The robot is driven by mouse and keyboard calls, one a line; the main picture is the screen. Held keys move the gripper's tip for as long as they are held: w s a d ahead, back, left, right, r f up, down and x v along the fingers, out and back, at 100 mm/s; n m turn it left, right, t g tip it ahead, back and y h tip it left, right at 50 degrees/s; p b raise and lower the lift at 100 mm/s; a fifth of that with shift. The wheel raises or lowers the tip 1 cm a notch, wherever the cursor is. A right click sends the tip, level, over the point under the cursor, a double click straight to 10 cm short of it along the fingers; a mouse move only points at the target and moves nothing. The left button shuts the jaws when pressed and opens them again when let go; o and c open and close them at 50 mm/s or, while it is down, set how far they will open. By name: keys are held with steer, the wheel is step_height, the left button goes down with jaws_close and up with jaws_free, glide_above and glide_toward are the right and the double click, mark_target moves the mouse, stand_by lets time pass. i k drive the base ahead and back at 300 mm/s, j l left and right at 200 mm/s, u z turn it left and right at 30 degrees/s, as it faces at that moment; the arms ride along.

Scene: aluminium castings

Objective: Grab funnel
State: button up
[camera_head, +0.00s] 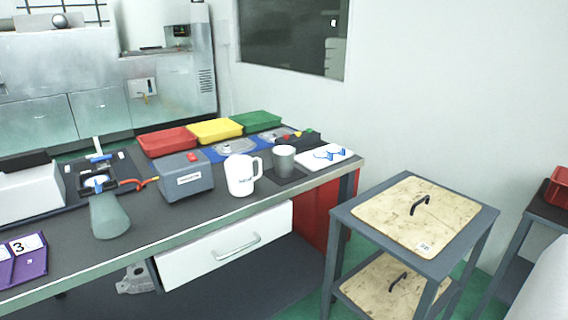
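A grey-green, cone-shaped vessel (110,218), wide at the bottom, stands upright near the front edge of the workbench at left. At its top is a small white and blue round piece (96,183), which looks like the funnel, but it is small and I cannot be sure. A dark frame (120,170) with a pale upright post and blue clamp (98,156) stands directly behind it. An orange hose (148,181) runs from this spot to a grey box (187,178). My gripper is not in view.
A white jug (241,176) and a grey cup (283,161) stand right of the grey box. Red (166,141), yellow (214,130) and green (256,121) trays line the back. A purple numbered holder (28,262) sits front left. The bench front (160,232) is clear.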

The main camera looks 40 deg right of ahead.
mark_target(284, 162)
steer(key=i+l+z, duration=0.2)
steer(key=i, duration=0.25)
steer(key=i+l+z, duration=0.25)
steer(key=i, duration=0.15)
steer(key=i+z, duration=0.2)
steer(key=i, duration=0.25)
